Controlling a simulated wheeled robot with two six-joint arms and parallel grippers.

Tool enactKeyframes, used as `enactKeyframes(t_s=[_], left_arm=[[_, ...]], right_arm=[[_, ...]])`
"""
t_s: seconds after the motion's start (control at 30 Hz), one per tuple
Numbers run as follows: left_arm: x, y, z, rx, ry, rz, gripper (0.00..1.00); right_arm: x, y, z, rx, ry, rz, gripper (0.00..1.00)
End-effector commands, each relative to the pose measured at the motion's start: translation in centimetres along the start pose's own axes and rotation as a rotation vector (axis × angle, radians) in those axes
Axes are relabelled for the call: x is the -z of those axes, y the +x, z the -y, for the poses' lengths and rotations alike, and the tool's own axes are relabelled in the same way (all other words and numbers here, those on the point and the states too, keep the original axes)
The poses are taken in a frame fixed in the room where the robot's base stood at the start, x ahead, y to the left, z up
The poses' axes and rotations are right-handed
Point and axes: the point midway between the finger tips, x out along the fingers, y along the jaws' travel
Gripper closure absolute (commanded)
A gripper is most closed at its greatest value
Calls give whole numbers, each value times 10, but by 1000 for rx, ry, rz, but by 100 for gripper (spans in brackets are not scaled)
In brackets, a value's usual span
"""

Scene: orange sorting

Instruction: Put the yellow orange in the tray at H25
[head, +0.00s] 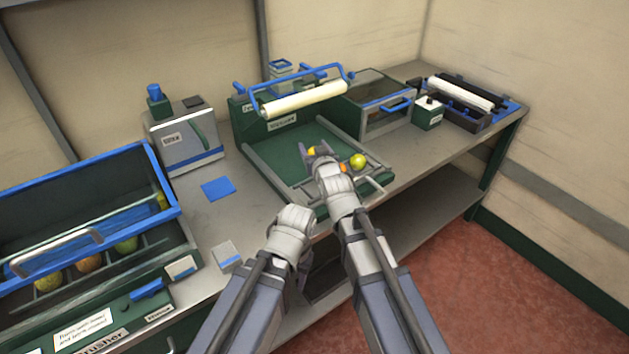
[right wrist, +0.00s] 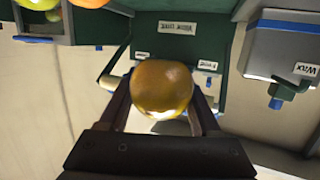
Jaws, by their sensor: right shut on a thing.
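My right gripper (head: 312,150) is shut on a yellow orange, over the green tray-like bed of the middle machine. The yellow orange (right wrist: 162,88) fills the middle of the right wrist view between the two fingers; in the head view only a small yellow part (head: 311,152) shows. The green bed (head: 300,185) has grey rails and holds a yellow-green fruit (head: 358,161) right of the gripper and a partly hidden orange fruit (head: 343,168). My left gripper (head: 295,215) is in front of the bench edge; its fingers are hidden. No H25 label can be read.
A blue-framed machine (head: 165,195) with several fruits stands at the left. A grey box machine (head: 185,140), a blue square (head: 217,188) and a small grey-white block (head: 226,252) are on the bench. A glass-topped box (head: 380,95) and a roller unit (head: 465,95) stand at the right.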

Motion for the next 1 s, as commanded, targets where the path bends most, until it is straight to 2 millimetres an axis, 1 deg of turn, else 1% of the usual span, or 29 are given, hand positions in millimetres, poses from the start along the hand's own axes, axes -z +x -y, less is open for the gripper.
enactKeyframes(t_s=[0.03, 0.2, 0.3, 0.43, 0.53, 0.67, 0.83, 0.9, 1.0], left_arm=[[1, 13, -1, 0, 0, 0, 50], [2, 37, -4, 0, 0, 0, 50], [2, 43, -4, 0, 1, 0, 50], [2, 41, -4, 0, 1, 0, 50], [3, 45, -4, 0, 1, 0, 50], [4, 60, -6, 0, 1, 0, 50], [5, 84, -8, 0, 1, 0, 50], [5, 88, -8, 0, 1, 0, 50], [5, 88, -8, 0, 1, 0, 50]], right_arm=[[-13, 3, 0, 0, 0, 0, 94], [-37, 8, 0, 0, 0, 0, 94], [-42, 9, 0, 0, 0, 0, 94], [-40, 8, 0, 0, 0, 0, 94], [-45, 9, 0, 0, 0, 0, 94], [-59, 12, 0, 0, 0, 0, 94], [-82, 17, 0, 0, 0, 0, 94], [-87, 18, 0, 0, 0, 0, 94], [-86, 18, 0, 0, 0, 0, 94]])
